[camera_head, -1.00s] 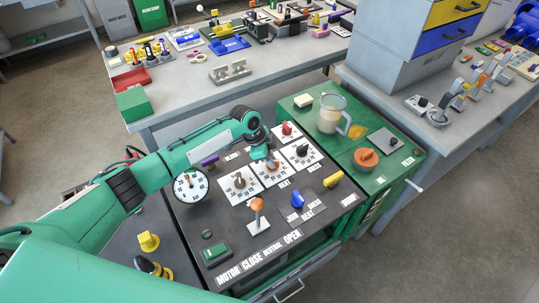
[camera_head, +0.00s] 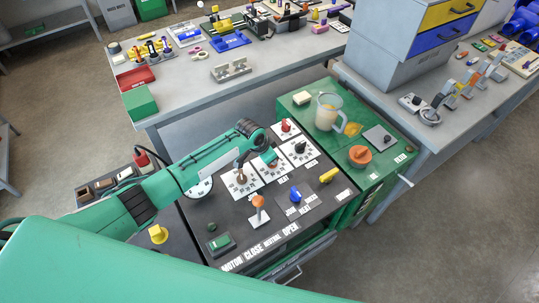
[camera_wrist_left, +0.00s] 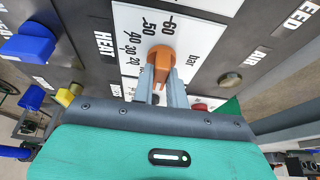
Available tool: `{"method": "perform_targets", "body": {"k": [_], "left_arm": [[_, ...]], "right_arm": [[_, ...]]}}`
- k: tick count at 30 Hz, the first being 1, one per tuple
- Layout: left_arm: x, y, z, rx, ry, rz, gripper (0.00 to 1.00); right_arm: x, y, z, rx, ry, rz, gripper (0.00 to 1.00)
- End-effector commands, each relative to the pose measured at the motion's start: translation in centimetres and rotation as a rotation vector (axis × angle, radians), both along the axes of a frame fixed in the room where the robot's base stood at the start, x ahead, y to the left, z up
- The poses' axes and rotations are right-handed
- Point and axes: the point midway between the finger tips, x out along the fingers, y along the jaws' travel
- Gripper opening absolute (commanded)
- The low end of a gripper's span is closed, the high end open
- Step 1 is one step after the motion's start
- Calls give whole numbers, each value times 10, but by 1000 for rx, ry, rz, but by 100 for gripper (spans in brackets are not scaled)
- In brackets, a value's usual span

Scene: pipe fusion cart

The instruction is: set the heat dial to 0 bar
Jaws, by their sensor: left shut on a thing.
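The heat dial is a white plate (camera_wrist_left: 205,36) marked "bar", with readable numbers 20 to 60 and the word HEAT beside it. Its orange knob (camera_wrist_left: 161,62) stands in the middle of the plate. My left gripper (camera_wrist_left: 160,84) is shut on this knob in the left wrist view. The fingers and wrist hide the lower part of the scale, and I cannot tell which number the knob points to. In the head view my left gripper (camera_head: 269,158) reaches down over the dial, largely covering the knob. My right gripper is not in view.
Other dials (camera_head: 240,181) flank the heat dial closely. An orange-topped lever (camera_head: 258,201), a blue knob (camera_head: 295,194) and a yellow handle (camera_head: 328,175) stand nearer the front. A pitcher (camera_head: 327,111) stands on the green cart (camera_head: 375,165) at right.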

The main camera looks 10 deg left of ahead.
Motion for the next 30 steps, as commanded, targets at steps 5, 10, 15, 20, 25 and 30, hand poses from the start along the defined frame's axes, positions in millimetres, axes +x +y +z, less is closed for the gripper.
{"method": "perform_targets", "body": {"k": [5,10,15,20,25,30], "left_arm": [[0,1,0,0,1,12,0],[0,1,0,0,1,12,0],[0,1,0,0,1,12,28],[0,1,0,0,0,11,36],[0,0,0,0,0,10,36],[-2,3,9,0,-1,9,36]], "right_arm": [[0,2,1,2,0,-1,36],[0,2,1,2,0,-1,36],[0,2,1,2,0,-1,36],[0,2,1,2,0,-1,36],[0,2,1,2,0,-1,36],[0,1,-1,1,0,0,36]]}}
